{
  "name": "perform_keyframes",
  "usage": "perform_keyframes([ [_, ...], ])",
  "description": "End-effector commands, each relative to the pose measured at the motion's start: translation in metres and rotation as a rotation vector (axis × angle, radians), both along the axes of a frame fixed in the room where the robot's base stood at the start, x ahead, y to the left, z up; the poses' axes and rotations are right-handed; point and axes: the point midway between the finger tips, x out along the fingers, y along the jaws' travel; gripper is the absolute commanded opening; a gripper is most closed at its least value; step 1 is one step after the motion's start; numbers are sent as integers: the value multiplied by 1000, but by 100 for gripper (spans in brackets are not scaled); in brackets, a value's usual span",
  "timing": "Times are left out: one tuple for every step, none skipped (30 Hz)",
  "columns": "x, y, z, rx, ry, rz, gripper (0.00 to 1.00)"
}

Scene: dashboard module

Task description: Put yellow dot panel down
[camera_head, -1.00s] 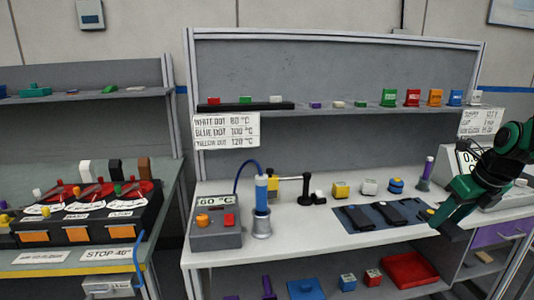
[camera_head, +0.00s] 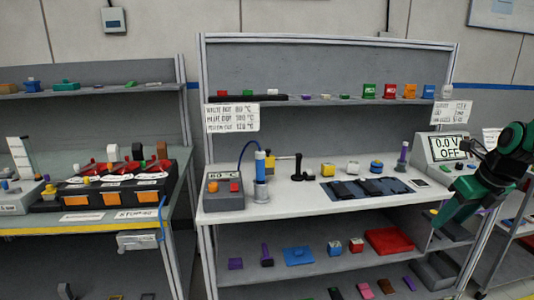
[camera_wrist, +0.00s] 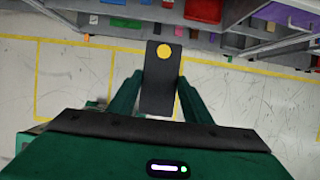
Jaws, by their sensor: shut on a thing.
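My gripper (camera_head: 443,214) is at the right of the head view, in front of the workbench's front edge. It is shut on the dark yellow dot panel (camera_wrist: 160,95). In the wrist view the panel sticks out beyond both green fingers, its yellow round dot near the far end, with floor below it. In the head view the panel is mostly hidden by my gripper. A blue mat (camera_head: 331,197) with dark panels (camera_head: 345,190) lies on the white bench top (camera_head: 290,207), left of my gripper.
A red tray (camera_head: 389,241) sits on the lower shelf. The bench's front strip is mostly clear.

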Motion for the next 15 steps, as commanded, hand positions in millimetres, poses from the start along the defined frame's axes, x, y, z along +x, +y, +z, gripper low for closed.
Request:
perform_keyframes([
  [0, 0, 0, 0, 0, 0, 21],
  [0, 0, 0, 0, 0, 0, 21],
  [3, 1, 0, 1, 0, 23, 21],
  [6, 3, 0, 2, 0, 55, 21],
  [10, 5, 0, 2, 1, 86, 21],
  [15, 8, -1, 3, 1, 127, 21],
  [19, 11, -1, 3, 2, 158, 21],
  [22, 13, -2, 4, 2, 190, 21],
  [25, 16, -1, 3, 2, 231, 21],
  [28, 18, -1, 3, 2, 262, 21],
  [30, 20, -1, 3, 1, 293, 21],
  [34, 23, -1, 2, 0, 340, 21],
  [37, 24, -1, 2, 1, 373, 21],
  [40, 26, -1, 4, 1, 410, 21],
  [45, 28, -2, 3, 0, 462, 21],
])
